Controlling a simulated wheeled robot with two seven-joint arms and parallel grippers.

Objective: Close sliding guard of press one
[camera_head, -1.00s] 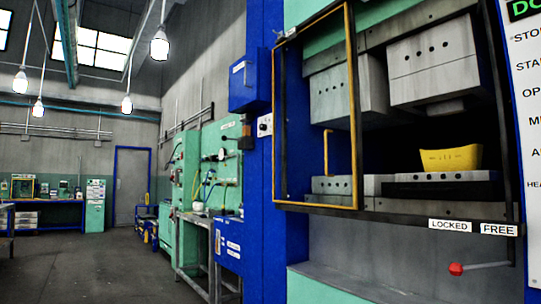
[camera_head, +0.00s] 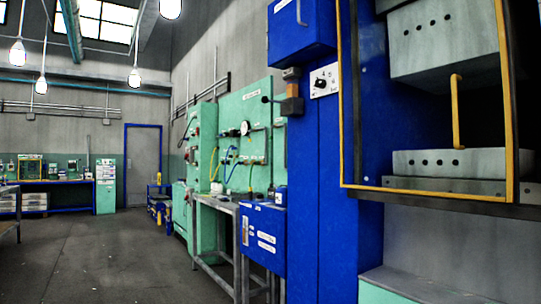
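The sliding guard (camera_head: 345,130) is a yellow-edged dark frame at the right of the head view. It has a vertical yellow handle (camera_head: 456,112) near its right side. Neither of my grippers is in view.
A blue press column (camera_head: 318,190) with a dial switch stands left of the guard. A green panel bench (camera_head: 250,150) and a blue box (camera_head: 262,235) stand further left. Open grey floor (camera_head: 120,260) lies at the left.

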